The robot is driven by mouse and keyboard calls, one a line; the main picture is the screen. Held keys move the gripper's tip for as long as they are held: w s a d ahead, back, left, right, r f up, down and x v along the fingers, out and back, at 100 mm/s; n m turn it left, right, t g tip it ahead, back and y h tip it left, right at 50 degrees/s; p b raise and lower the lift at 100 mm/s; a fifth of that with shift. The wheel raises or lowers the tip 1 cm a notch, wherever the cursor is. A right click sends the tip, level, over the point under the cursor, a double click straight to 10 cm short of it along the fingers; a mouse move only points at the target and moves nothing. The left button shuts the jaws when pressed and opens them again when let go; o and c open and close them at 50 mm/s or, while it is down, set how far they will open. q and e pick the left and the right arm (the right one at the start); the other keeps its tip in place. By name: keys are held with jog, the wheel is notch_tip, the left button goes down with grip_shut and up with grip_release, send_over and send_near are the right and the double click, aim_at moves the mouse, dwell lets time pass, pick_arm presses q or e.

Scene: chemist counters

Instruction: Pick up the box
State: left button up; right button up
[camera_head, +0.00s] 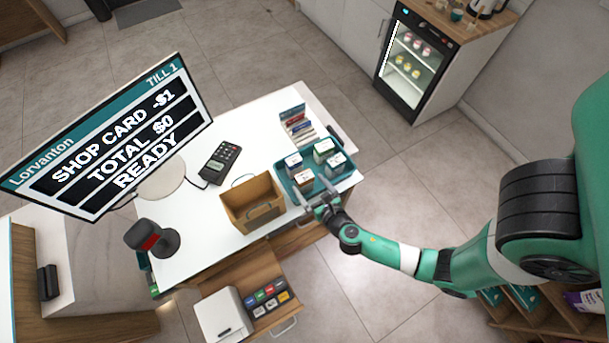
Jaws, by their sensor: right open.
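Several small white boxes with dark labels stand in a teal tray (287,184) on the white counter. One box (293,161) is at the back left, one box (323,150) at the back right, one box (336,163) at the right and one box (304,179) at the front. My right gripper (318,199) is open at the tray's front edge, close to the front box. I cannot tell whether it touches the tray or a box. My left gripper is not in view.
An open brown carton (252,205) with a handle stands left of the tray. A card terminal (220,162), a scanner (152,239), a till screen (110,140) and a card rack (297,125) are also on the counter. A glass-door fridge (414,58) stands at the back right.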

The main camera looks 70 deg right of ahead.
aim_at(307, 182)
jog(key=x, duration=0.4)
jog(key=shift+w+d+f+b, duration=0.2)
jog(key=shift+d+f+b, duration=0.05)
jog(key=shift+f+b, duration=0.15)
